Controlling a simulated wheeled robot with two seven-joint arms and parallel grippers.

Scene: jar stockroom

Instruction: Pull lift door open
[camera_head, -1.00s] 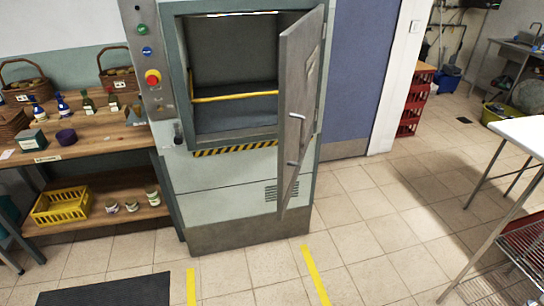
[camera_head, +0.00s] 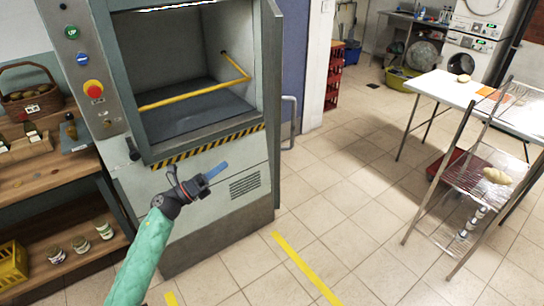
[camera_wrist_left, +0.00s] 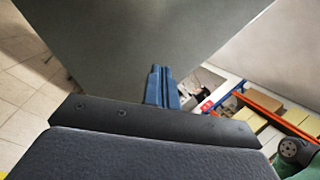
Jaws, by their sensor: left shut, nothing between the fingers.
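The grey lift (camera_head: 215,205) stands at the left, its cabin (camera_head: 180,70) exposed. The lift door (camera_head: 271,70) is wide open and seen nearly edge-on at the cabin's right side. Its metal handle (camera_head: 291,125) sticks out to the right, low on the door. My left gripper (camera_head: 217,170) is in front of the lift's lower panel, left of the handle and apart from it in the picture. Its blue fingers are shut and empty; they also show in the left wrist view (camera_wrist_left: 162,88), before a large grey panel I cannot identify surely. My right gripper is not in view.
A wooden shelf (camera_head: 75,170) with a basket and jars stands left of the lift. A wire rack (camera_head: 462,190) and a white table (camera_head: 440,84) stand at the right. Tiled floor between them is free, with a yellow line (camera_head: 305,267).

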